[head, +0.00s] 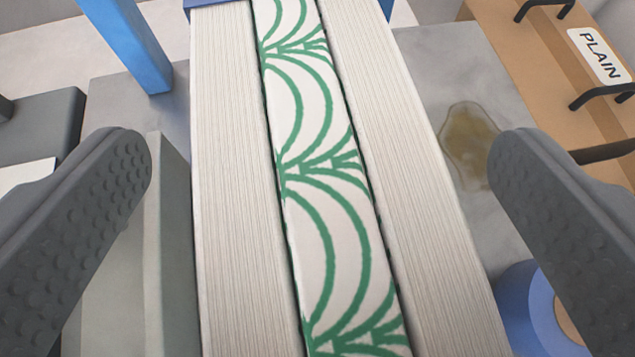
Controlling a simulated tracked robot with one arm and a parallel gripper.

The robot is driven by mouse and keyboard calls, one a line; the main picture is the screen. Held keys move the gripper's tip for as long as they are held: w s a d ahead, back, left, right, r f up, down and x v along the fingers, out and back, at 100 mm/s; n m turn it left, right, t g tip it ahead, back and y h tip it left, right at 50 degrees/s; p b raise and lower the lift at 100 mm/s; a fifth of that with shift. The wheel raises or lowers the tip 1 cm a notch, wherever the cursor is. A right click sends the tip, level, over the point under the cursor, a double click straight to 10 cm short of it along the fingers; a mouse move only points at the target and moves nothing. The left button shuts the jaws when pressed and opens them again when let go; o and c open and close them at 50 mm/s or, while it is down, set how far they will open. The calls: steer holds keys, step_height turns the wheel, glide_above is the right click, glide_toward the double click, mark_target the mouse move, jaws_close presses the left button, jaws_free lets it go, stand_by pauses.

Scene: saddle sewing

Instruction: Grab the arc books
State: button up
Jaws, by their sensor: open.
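The arc books (320,190) appear as a white strip with green arc patterns, running from the top to the bottom of the head view. Two pale blocks with fine lines like page edges flank it, one on the left (232,170) and one on the right (415,170). My gripper (322,165) is open, with one grey studded finger on each side of this stack. Gaps show between both fingertips and the blocks, so neither finger appears to touch them. The near end of the stack is cut off by the picture's lower edge.
A blue post (130,45) stands at the upper left. A grey-green panel (165,250) is close beside the left finger. A tan unit (540,60) with dark handles and a "PLAIN" label (597,55) is at the right. A brownish stain (465,140) marks the grey surface.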

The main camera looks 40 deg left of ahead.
jaws_close()
steer(key=shift+d+r, duration=0.1)
stand_by(0.3)
